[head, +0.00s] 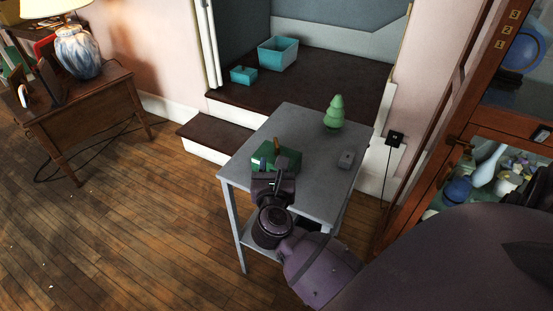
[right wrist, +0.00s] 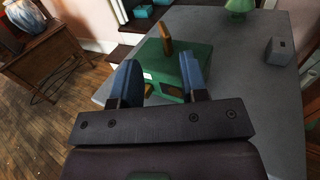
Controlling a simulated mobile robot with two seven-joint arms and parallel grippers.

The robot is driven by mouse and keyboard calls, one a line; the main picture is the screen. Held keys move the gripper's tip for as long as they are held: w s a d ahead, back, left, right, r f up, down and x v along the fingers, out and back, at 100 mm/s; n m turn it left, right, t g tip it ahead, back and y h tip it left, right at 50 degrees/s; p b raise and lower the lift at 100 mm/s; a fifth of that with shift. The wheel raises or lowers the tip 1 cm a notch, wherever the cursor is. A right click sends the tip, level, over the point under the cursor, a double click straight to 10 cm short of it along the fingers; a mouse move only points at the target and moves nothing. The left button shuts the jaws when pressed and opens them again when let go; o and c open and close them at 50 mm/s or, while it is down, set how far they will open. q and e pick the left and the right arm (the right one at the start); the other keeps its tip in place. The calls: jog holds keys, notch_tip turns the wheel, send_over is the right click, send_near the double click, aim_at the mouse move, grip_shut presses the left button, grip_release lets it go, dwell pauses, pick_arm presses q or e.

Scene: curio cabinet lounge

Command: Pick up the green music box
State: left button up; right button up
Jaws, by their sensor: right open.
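The green music box (head: 289,156) stands on the grey table (head: 309,122), near its left edge. It is a green box with a brown upright piece on top. In the right wrist view the music box (right wrist: 172,64) lies ahead of and partly between the blue fingers of my right gripper (right wrist: 157,82). The right gripper (head: 272,168) is open, and in the head view it covers the near part of the box. No grip on the box shows. My left gripper is not in view.
A green tree-shaped figure (head: 334,113) and a small grey block (head: 346,160) stand on the table's right side. A glass cabinet (head: 470,165) is close on the right. Teal bins (head: 278,53) sit on the raised step behind. Wooden floor at left is open.

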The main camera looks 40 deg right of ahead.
aim_at(277, 149)
jog(key=shift+b+x, duration=0.3)
jog(key=shift+x, duration=3.25)
jog(key=shift+s+d+f, duration=0.1)
jog(key=shift+s, duration=0.1)
grip_shut()
